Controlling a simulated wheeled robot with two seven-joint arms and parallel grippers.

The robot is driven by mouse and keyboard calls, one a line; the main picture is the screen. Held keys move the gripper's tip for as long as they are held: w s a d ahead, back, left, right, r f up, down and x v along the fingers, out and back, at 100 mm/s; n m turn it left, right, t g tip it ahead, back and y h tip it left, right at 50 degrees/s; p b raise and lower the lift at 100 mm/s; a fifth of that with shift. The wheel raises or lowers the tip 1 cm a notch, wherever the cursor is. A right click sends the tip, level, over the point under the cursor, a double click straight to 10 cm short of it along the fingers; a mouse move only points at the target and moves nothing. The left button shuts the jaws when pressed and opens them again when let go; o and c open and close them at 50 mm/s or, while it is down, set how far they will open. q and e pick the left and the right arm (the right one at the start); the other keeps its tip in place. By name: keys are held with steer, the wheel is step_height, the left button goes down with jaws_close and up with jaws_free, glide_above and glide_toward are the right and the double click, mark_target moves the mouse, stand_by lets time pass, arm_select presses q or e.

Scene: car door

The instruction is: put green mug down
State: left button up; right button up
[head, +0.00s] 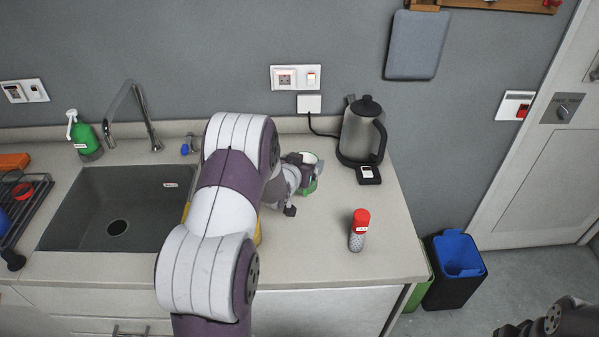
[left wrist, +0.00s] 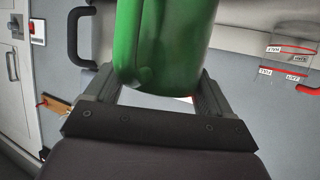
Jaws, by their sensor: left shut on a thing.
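The green mug (head: 309,188) is at my left gripper (head: 302,181), over the back middle of the counter, left of the kettle. In the head view my left arm hides part of it, and its pale inside shows at the top. In the left wrist view the mug (left wrist: 165,40) fills the top middle, between the two dark fingers of the left gripper (left wrist: 158,92), which is shut on it. I cannot tell whether the mug touches the counter. A part of my right arm shows at the bottom right of the head view; its finger state is unclear.
A kettle (head: 362,130) stands at the back right of the counter (head: 320,250), with a small black device (head: 368,175) before it. A sink (head: 115,205) lies left. The counter between mug and shaker is clear.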

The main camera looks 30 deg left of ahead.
arm_select(q)
steer(key=shift+a+f, duration=0.3)
steer(key=shift+a, duration=0.4)
steer(key=shift+a+f, duration=0.15)
steer(key=shift+f, duration=0.2)
steer(key=f, duration=0.1)
steer(key=f+p, duration=0.1)
steer(key=shift+s+d+f, duration=0.15)
steer(key=shift+d+f, duration=0.05)
steer(key=shift+f, duration=0.2)
steer(key=shift+a+f, duration=0.15)
steer(key=shift+f, duration=0.25)
